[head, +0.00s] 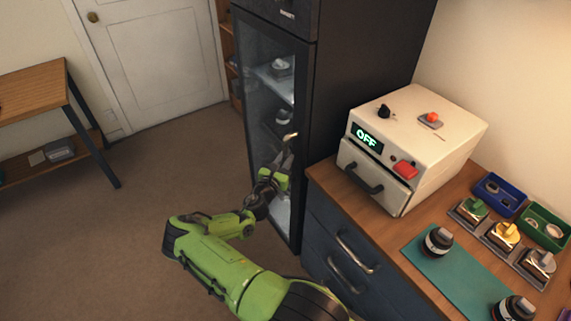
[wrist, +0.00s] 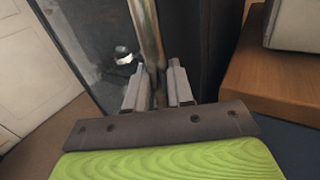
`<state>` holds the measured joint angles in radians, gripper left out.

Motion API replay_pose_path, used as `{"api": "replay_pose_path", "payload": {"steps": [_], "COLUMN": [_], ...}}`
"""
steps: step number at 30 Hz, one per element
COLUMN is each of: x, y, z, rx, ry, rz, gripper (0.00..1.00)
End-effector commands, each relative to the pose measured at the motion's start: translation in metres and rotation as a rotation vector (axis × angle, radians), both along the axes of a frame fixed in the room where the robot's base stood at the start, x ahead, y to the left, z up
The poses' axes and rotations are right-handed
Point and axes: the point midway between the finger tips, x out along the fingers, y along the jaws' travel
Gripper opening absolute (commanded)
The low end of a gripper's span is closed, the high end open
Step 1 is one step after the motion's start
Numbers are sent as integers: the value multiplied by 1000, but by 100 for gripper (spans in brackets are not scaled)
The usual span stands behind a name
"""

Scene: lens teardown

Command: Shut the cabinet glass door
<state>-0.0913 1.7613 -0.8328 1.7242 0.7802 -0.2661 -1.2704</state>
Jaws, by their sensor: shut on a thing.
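The tall dark cabinet (head: 362,62) stands behind the counter's left end. Its glass door (head: 258,105) lies close to the cabinet front; I cannot tell whether a small gap is left at its edge. The metal door handle (head: 290,136) is an upright bar near the door's right edge. My gripper (head: 285,160) is shut on this handle. In the wrist view the handle (wrist: 151,42) runs between the two fingers of my gripper (wrist: 160,88), with the door glass (wrist: 95,45) to its left. The fingers hide part of the handle.
The wooden counter (head: 330,180), with drawer handles (head: 357,252), stands close to the right of my gripper. It bears a white oven-like box (head: 425,130) reading OFF, a teal mat (head: 455,275) and lens parts. Open floor (head: 130,230) lies left of the cabinet.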

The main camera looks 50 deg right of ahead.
Motion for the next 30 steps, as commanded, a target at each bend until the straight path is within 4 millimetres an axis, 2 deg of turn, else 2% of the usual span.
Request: {"api": "replay_pose_path", "payload": {"steps": [1, 8, 9, 12, 13, 30], "x": [-1, -2, -2, -2, -3, -6], "y": [-6, -6, -6, -6, -6, -5], "z": [9, 10, 10, 9, 8, 1], "rx": [-20, -21, -21, -18, -17, -2], "ry": [-8, -8, -8, -7, -6, 0], "rz": [-5, -8, -8, -9, -9, -16], "gripper": [0, 0, 27, 42, 44, 44]}}
